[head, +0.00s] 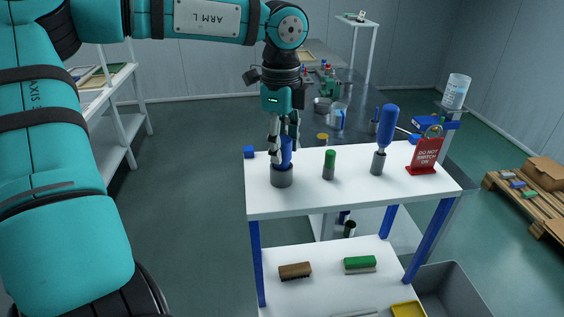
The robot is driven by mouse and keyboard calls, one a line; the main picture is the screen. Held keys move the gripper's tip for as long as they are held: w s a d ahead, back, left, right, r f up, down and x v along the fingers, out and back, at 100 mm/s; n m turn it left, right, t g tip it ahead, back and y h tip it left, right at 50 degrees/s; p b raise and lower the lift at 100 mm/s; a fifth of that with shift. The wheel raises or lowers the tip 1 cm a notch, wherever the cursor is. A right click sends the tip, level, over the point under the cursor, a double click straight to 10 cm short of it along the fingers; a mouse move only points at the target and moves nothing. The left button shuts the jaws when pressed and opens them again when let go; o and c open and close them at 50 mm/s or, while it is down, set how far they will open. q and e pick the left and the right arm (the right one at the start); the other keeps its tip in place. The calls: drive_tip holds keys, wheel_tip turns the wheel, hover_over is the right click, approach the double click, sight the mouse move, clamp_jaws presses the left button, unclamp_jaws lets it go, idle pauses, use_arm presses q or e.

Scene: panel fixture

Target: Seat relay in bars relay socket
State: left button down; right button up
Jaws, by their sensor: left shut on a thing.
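My left gripper (283,147) points down over the left part of a white table. It is shut on an upright blue object (287,154). The lower end of the blue object is at the mouth of a grey cylindrical holder (282,177); I cannot tell how deep it sits. The fingers hide part of it. I cannot tell whether this blue object is the relay, and I make out no clear bars relay socket. A small blue block (249,152) lies at the table's back left corner. My right gripper is not in view.
On the white table (352,192) stand a green-topped grey cylinder (329,166), a blue-handled tool in a grey holder (378,163) and a red sign (426,155). Brushes lie on the shelf below. A dark bench with several items is behind. The table's front strip is clear.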

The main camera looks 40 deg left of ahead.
use_arm(q)
drive_tip(key=shift+r+p, duration=0.5)
drive_tip(key=shift+r, duration=0.65)
drive_tip(key=shift+r, duration=0.5)
drive_tip(key=shift+r+p, duration=1.6)
drive_tip(key=shift+r, duration=0.9)
